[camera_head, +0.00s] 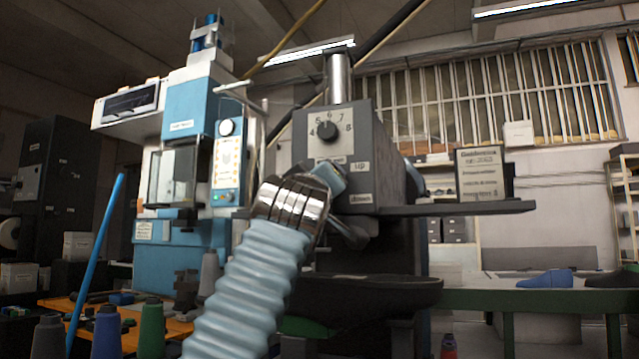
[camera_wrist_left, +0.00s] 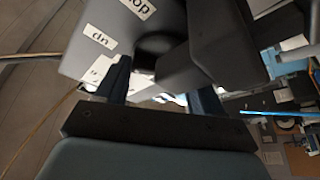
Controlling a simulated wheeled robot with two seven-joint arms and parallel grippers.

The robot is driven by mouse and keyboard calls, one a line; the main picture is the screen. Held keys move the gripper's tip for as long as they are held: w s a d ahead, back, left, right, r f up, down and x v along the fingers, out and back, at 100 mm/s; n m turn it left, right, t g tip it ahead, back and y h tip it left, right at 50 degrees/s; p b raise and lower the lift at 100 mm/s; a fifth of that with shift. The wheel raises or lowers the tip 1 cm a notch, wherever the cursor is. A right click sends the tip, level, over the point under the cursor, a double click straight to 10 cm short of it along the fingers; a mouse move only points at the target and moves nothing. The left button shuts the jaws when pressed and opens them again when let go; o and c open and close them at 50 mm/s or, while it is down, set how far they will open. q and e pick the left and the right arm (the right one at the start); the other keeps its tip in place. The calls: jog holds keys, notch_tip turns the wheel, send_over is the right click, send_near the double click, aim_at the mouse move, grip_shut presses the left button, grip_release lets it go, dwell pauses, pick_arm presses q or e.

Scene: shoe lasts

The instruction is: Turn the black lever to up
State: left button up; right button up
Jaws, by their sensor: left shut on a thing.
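My left gripper (camera_wrist_left: 160,78) is at this panel, shut on what appears to be the black lever (camera_wrist_left: 222,50). In the left wrist view the lever shows as a dark bar with a round dark hub, close to the fingers. The exact contact is hidden. In the head view my wrist and sleeve cover most of the lever, so its setting cannot be told. My right gripper is not in view.
A numbered dial (camera_head: 327,131) sits above the labels. A sign (camera_head: 482,175) stands on the dark shelf to the right. A blue-white machine (camera_head: 190,160) is at the left. Thread cones (camera_head: 107,330) and an orange bench (camera_head: 170,328) lie at lower left; a blue shoe last (camera_head: 545,279) is at right.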

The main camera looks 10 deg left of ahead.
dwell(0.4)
pick_arm(q)
jog(key=o, duration=0.8)
jog(key=shift+c, duration=0.2)
jog(key=b+v, duration=0.9)
jog(key=v, duration=0.4)
jog(key=shift+s, duration=0.35)
jog(key=shift+d+f, duration=0.1)
jog(key=shift+f, duration=0.05)
